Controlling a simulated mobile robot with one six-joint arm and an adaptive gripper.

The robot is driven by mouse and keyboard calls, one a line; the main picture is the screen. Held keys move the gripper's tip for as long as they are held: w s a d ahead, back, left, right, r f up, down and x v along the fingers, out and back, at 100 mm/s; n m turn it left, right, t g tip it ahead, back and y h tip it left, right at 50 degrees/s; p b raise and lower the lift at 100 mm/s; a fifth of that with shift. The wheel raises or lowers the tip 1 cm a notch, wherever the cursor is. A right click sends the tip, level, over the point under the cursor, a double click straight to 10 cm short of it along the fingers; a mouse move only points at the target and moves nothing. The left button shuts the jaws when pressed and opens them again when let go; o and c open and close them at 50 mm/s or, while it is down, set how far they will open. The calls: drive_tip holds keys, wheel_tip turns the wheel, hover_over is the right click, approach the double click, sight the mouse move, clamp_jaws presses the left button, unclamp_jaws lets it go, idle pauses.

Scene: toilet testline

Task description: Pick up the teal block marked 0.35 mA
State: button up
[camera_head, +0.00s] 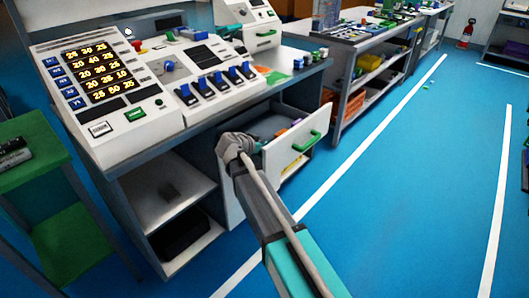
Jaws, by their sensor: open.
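No block marked 0.35 mA can be made out; no such marking is legible. Small colored blocks (311,58), some green or teal and some blue, stand on the right end of the workbench. My gripper (249,143) is at the drawer's left side, seen from behind. Its fingers are mostly hidden by my wrist, and no held object shows. A small teal patch beside it is too small to identify.
The white control panel (100,75) fills the left bench. The drawer front with its green handle (307,142) sticks out into the aisle. A green cart (30,150) stands at left. Shelving (345,105) stands beyond.

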sight(264, 144)
idle(0.3)
clamp_jaws()
idle(0.3)
drive_tip(key=shift+r, duration=0.25)
wheel_tip(264, 144, up, 10)
drive_tip(key=p, duration=1)
drive_tip(key=shift+f, duration=0.2)
idle(0.5)
